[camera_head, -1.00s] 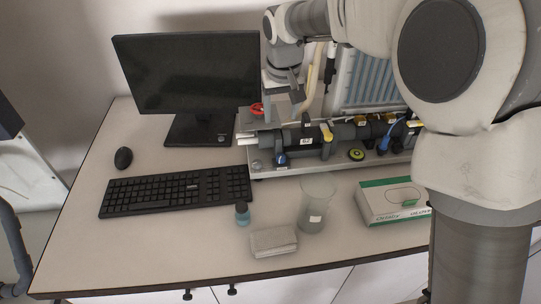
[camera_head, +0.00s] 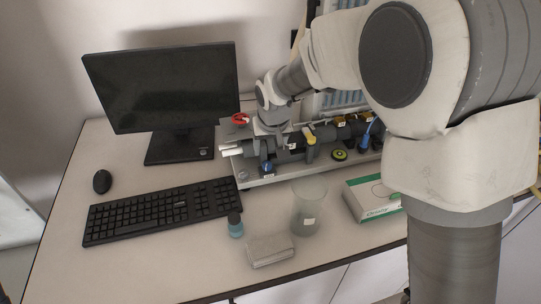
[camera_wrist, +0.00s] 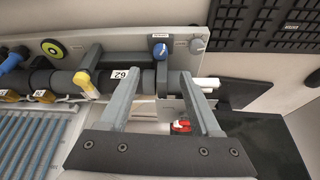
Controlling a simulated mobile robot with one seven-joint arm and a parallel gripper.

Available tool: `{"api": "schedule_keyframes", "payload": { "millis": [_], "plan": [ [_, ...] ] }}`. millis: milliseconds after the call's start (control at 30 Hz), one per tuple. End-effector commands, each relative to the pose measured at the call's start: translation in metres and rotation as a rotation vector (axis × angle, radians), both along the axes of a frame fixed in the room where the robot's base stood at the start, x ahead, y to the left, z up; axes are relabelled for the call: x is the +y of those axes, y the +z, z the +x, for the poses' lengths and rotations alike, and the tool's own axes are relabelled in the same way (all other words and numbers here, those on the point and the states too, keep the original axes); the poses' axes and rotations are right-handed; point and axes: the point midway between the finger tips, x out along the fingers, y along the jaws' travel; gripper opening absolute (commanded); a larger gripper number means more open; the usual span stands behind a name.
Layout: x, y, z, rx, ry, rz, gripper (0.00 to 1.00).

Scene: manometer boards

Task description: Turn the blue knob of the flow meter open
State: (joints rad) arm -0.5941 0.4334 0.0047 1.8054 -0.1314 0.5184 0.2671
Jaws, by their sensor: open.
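The manometer board (camera_head: 246,180) lies on the table with a row of dark pipe fittings on it. A blue knob (camera_head: 267,168) sits at its left front; it also shows in the wrist view (camera_wrist: 160,50), near a "62" label. Another blue handle (camera_head: 366,138) is farther right along the pipe and shows at the wrist view's left edge (camera_wrist: 12,62). My gripper (camera_wrist: 160,82) is open and empty. In the wrist view the first knob lies just beyond the fingertips, between their lines, with a visible gap. In the head view my gripper (camera_head: 267,150) is above the board's left end.
A red handle (camera_head: 240,119) and yellow handle (camera_head: 310,137) are close to my gripper. A monitor (camera_head: 160,90) and keyboard (camera_head: 160,208) stand left. A blue bottle (camera_head: 235,226), glass beaker (camera_head: 308,207), grey block (camera_head: 270,251) and green-white box (camera_head: 372,200) are in front.

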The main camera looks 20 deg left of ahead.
Motion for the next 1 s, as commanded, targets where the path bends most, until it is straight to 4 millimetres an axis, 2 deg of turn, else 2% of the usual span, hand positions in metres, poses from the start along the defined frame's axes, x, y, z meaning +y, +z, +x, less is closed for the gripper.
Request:
{"api": "schedule_keyframes", "payload": {
  "millis": [33, 200, 500, 700, 967, 1000],
  "plan": [
    [0.001, -0.011, 0.003, 0.003, 0.001, -0.003, 0.64],
    [0.007, -0.041, 0.014, 0.004, 0.001, -0.003, 0.64],
    [0.014, -0.079, 0.029, 0.002, 0.0, -0.001, 0.64],
    [0.015, -0.088, 0.033, 0.0, 0.0, 0.0, 0.64],
    [0.016, -0.089, 0.033, 0.0, 0.0, 0.0, 0.64],
    [0.016, -0.089, 0.033, 0.0, 0.0, 0.0, 0.61]
  ]
}}
